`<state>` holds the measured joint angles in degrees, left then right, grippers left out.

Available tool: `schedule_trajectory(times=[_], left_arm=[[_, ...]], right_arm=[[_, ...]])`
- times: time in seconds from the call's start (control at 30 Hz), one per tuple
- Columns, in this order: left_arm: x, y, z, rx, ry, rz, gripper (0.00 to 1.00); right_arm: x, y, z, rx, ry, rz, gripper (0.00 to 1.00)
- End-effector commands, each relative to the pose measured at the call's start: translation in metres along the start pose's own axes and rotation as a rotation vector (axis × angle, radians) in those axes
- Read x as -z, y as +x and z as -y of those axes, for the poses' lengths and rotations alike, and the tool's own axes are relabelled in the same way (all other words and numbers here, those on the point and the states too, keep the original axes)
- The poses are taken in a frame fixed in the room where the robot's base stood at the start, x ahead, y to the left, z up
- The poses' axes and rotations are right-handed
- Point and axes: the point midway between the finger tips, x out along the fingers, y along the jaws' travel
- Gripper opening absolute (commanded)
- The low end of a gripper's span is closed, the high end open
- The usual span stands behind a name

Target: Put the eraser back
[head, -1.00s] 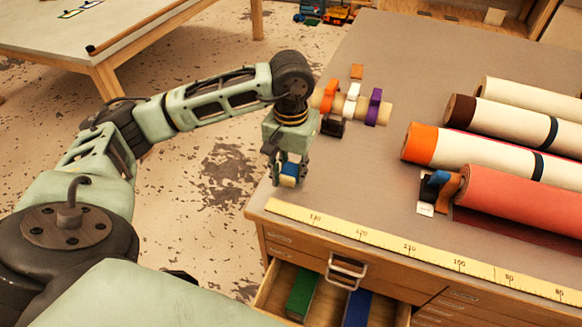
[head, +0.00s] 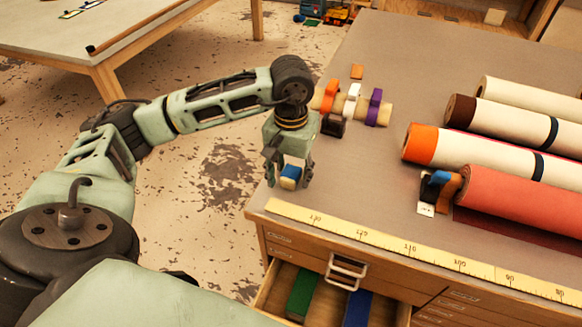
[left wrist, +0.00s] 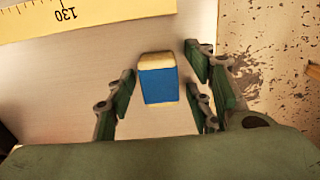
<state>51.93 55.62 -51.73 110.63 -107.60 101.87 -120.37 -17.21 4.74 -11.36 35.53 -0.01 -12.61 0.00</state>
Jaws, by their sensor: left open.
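The eraser (head: 290,177) is a small block with a blue sleeve and cream ends. It is at the near left corner of the grey cabinet top (head: 385,60), and it also shows in the left wrist view (left wrist: 158,85). My left gripper (head: 288,183) is over it, pointing down, with its fingers apart on either side. In the left wrist view the open fingers (left wrist: 162,90) show a gap on both sides of the eraser. It appears to rest on the top. My right gripper is in neither view.
A yellow measuring tape (head: 410,248) runs along the front edge. Below it an open drawer (head: 326,302) holds a green box (head: 302,292) and a blue box (head: 357,308). Large rolls (head: 510,190) lie at right. A small roll with coloured bands (head: 362,110) lies behind the gripper.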

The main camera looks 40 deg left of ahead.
Motion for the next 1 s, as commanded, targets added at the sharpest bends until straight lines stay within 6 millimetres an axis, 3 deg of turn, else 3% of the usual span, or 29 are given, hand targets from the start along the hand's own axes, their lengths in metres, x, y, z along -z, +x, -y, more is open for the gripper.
schedule_trajectory(times=[0.17, 0.6, 1.0], left_arm=[[0.002, -0.012, -0.001, -0.003, 0.0, -0.005, 0.48], [0.001, -0.106, 0.0, -0.001, -0.001, -0.005, 0.48], [0.0, -0.123, 0.0, -0.001, 0.0, 0.0, 0.48]], right_arm=[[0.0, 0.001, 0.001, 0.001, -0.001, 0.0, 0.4], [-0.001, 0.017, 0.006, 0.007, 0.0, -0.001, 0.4], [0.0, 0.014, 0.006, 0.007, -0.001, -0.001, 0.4]])
